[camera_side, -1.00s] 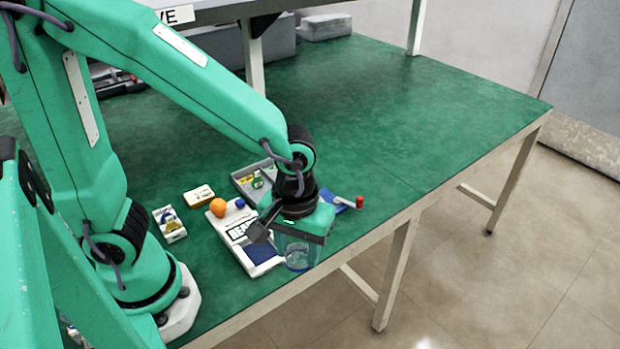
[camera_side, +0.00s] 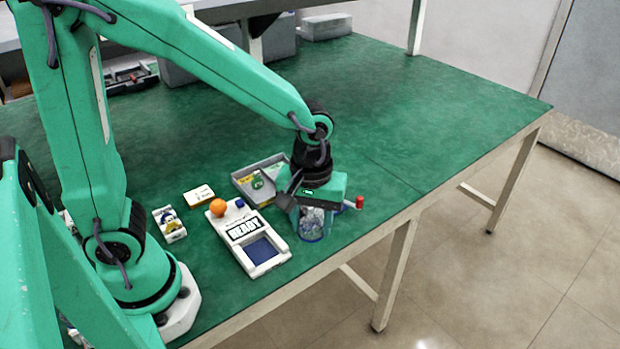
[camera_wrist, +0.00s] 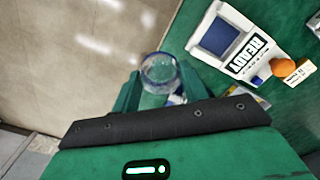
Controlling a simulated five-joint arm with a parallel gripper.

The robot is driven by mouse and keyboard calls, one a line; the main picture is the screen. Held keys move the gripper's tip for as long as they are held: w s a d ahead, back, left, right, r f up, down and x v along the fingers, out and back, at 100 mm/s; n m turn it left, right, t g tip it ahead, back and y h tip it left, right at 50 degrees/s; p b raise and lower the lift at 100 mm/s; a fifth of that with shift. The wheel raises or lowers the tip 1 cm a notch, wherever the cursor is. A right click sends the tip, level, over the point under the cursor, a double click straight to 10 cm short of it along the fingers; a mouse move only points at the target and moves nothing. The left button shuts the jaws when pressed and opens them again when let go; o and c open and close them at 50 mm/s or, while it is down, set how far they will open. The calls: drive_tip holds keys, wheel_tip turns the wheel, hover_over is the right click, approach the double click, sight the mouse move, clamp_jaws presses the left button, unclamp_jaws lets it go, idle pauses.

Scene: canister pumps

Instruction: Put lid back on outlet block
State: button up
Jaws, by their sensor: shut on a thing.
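My gripper (camera_side: 311,208) points down near the front edge of the bench and is shut on a clear round cup-like piece (camera_side: 311,228), which may be the lid. The piece has a bluish lower rim and also shows between the fingers in the wrist view (camera_wrist: 160,72). A grey lever with a red knob (camera_side: 360,202) sticks out just right of my gripper. The blue part seen at its base earlier is now mostly hidden behind my gripper. I cannot tell whether that is the outlet block, or whether the clear piece touches anything beneath it.
A white panel (camera_side: 222,222) with a blue window lies left of my gripper; its label reads READY in the wrist view. A grey tray (camera_side: 240,185) stands behind. The bench (camera_side: 430,130) is clear at right.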

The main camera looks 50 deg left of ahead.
drive_tip(key=w+a+n, duration=0.4)
drive_tip(key=w+a, duration=0.5)
drive_tip(key=a, duration=0.4)
drive_tip(key=shift+w+a+r, duration=0.35)
drive_tip(key=shift+w+r, duration=0.05)
drive_tip(key=shift+r, duration=0.05)
drive_tip(key=shift+f, duration=0.15)
drive_tip(key=shift+f, duration=3.05)
drive_tip(key=shift+f, duration=0.15)
drive_tip(key=o, duration=1.5)
